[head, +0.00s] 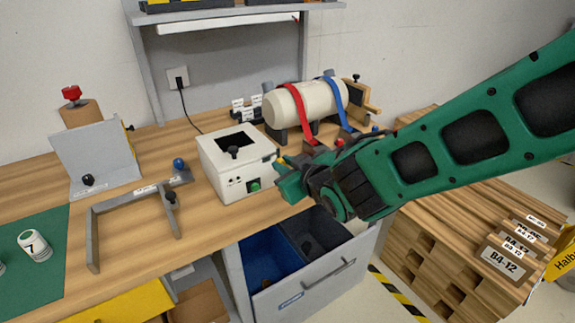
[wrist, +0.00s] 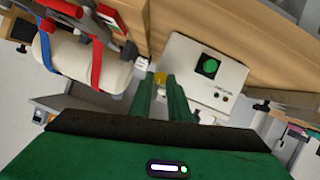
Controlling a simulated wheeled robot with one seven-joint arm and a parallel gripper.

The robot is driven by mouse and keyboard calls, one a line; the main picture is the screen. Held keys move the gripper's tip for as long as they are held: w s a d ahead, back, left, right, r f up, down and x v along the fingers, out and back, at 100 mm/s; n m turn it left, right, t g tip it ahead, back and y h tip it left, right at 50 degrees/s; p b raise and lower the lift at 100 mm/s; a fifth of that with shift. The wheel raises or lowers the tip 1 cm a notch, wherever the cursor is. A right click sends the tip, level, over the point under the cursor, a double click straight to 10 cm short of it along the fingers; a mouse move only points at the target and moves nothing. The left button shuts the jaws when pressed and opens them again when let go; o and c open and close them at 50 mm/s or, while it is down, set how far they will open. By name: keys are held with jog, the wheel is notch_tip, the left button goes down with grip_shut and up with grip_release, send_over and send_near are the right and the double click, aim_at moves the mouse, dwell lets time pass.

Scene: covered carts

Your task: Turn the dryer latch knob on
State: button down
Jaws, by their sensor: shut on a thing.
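The dryer (head: 218,178) is a white box with a dark opening in its top and a green button (head: 254,185) on its front. It also shows in the wrist view (wrist: 228,75), with the green button (wrist: 209,66). A small yellow knob (head: 281,160) shows at the dryer's right side; in the wrist view the yellow knob (wrist: 160,77) lies between my fingertips. My gripper (head: 284,172) is shut on it, its green fingers (wrist: 162,88) reaching the dryer's edge. The fingers hide most of the knob, so its turn angle cannot be told.
A cream cylinder (head: 285,104) with red and blue straps stands behind my gripper. A grey bracket frame (head: 136,194) with a blue ball knob lies left of the dryer. An open drawer (head: 318,281) with bins juts out below. Wooden crates (head: 440,235) stand at the right.

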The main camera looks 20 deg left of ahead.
jog(key=n+t, duration=0.1)
jog(key=n, duration=0.1)
jog(key=n+t, duration=0.2)
jog(key=n, duration=0.1)
jog(key=n+t+h, duration=0.1)
jog(key=n, duration=0.1)
jog(key=shift+s+a+f, duration=0.25)
jog(key=shift+a, duration=0.1)
dwell(0.4)
jog(key=shift+n+h, duration=0.3)
jog(key=c, duration=1.7)
grip_release()
jog(key=shift+o, duration=0.2)
jog(key=shift+f, duration=0.1)
jog(key=v, duration=1)
jog(key=shift+s+d, duration=0.25)
jog(key=shift+s, duration=0.05)
